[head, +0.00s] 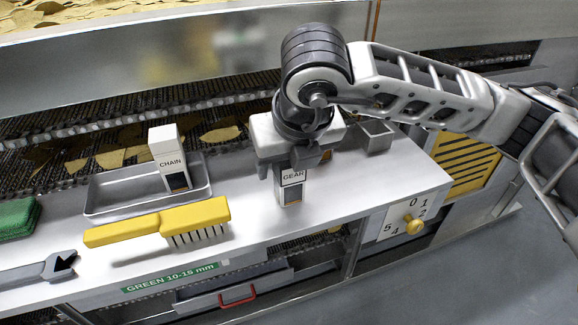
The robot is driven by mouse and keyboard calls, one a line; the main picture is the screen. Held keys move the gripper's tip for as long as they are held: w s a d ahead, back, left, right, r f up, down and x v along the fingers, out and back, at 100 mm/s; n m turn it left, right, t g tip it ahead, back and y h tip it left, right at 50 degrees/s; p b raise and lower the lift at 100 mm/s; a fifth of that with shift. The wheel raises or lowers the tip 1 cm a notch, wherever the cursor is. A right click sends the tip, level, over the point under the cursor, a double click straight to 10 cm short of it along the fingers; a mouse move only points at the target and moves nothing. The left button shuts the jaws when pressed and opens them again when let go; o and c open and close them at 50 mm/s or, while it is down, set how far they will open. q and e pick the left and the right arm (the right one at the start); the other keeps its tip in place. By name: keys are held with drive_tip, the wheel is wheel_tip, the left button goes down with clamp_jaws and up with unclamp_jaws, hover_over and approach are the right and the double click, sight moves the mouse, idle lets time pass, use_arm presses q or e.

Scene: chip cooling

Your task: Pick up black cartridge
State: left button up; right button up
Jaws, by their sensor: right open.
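My right gripper (294,168) comes in from the right and points down over the counter. Its jaws are open around the upper part of an upright box labelled GEAR (292,187), which has a white label and a dark lower window. I cannot tell whether the fingers touch it. A similar white box labelled CHAIN (168,158), also with a dark lower window, stands upright in a shallow metal tray (110,198) at the left. I cannot make out a separate all-black cartridge; the gripper hides part of the GEAR box. My left gripper is not in view.
A yellow brush (150,225), a grey wrench (35,270) and a green pad (18,218) lie at the left. A small metal container (377,136) stands behind the gripper. A chip conveyor (110,130) runs behind. The counter (380,185) is clear at the right, above a yellow knob (413,225).

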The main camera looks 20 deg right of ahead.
drive_tip(key=shift+w+f, duration=0.2)
drive_tip(key=shift+f, duration=0.35)
drive_tip(key=c, duration=1.1)
drive_tip(key=shift+r, duration=0.1)
